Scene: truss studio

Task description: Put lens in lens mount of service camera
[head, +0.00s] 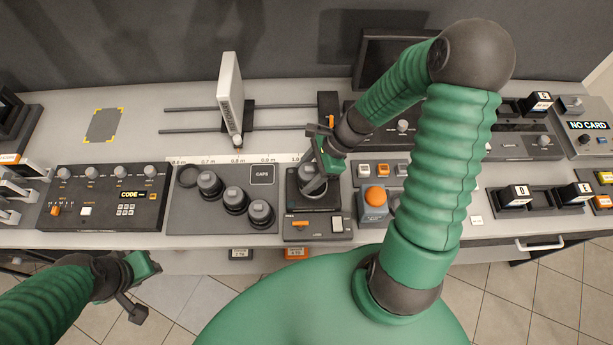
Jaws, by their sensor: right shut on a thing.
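My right gripper (320,168) is shut on a dark grey round lens (309,184), seen partly behind the fingers. It is directly over a black boxy unit (319,231) with an orange bar and a white switch on its front, which looks like the service camera. The lens mount is hidden under the lens and gripper, so I cannot tell whether the lens is seated or just above. My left gripper (141,285) is open and empty, in front of the bench at the lower left.
Three dark lens-like cylinders (236,199) stand on a grey tray (191,219) marked CAPS. A control panel (105,208) is left of it. An upright white panel (230,98) stands on rails behind. An orange button box (374,205) is close on the right.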

